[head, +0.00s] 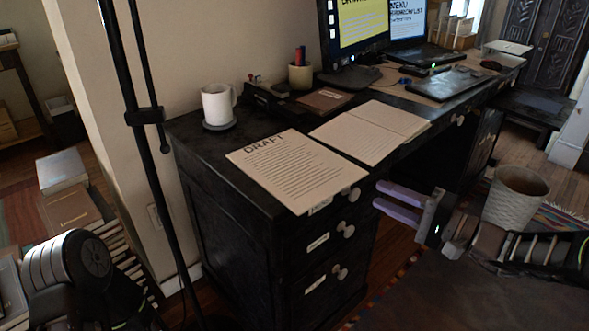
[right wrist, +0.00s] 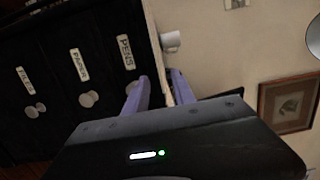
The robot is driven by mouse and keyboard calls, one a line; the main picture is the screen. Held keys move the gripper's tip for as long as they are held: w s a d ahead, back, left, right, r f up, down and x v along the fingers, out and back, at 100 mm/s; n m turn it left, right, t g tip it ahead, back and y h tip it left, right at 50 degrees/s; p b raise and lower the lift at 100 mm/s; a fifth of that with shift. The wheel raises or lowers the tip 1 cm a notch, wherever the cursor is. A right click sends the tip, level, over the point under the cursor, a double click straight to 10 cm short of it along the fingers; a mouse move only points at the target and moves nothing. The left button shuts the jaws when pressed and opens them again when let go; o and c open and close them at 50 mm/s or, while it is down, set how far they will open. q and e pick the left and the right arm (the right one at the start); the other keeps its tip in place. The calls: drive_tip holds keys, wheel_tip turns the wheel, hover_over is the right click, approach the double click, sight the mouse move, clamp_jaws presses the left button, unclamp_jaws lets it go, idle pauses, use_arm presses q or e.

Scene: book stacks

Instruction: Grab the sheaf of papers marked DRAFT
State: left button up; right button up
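The sheaf of papers marked DRAFT (head: 290,172) lies flat on the black desk's near end, its front corner at or slightly over the front edge. My right gripper (head: 377,195) is in front of the desk, to the right of the sheaf, its two purple fingers apart and empty. In the right wrist view the fingers (right wrist: 158,92) stand on either side of a thin pale edge, which looks like the sheaf seen edge-on; contact cannot be told. My left arm shows at the lower left of the head view, but its gripper is out of view.
An open blank-looking book or pad (head: 372,132) lies right of the sheaf. A white mug (head: 218,103) stands behind it on a dark coaster. Drawer knobs (head: 346,229) stick out below the desktop. A woven bin (head: 516,196) is near my right wrist. A black pole (head: 145,130) stands at left.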

drive_tip(key=shift+x, duration=1.3)
drive_tip(key=shift+a+f, duration=0.1)
drive_tip(key=shift+a, duration=0.05)
drive_tip(key=b+x, duration=0.1)
drive_tip(key=x, duration=0.4)
drive_tip(key=shift+c, duration=0.4)
clamp_jaws()
idle(0.6)
